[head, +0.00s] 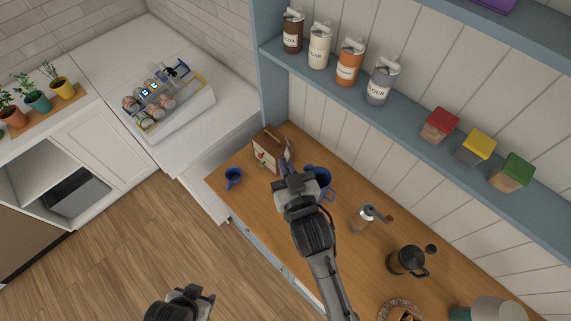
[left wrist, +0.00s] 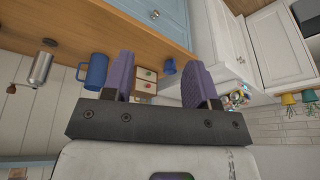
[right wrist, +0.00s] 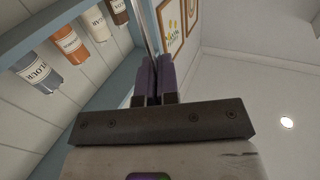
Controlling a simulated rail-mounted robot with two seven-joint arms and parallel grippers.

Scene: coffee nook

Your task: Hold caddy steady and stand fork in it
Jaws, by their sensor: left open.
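My right gripper (head: 285,160) reaches over the counter beside this box. My left gripper (head: 201,294) is over the floor at the bottom of the head view. Its fingers are apart and empty.
A blue mug (head: 322,175), a blue cup (head: 233,175), a grinder (head: 363,218) and a French press (head: 405,261) stand on the counter. Labelled jars (head: 349,64) line the shelf. A filled tray (head: 190,115) sits on the white worktop. The floor between is clear.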

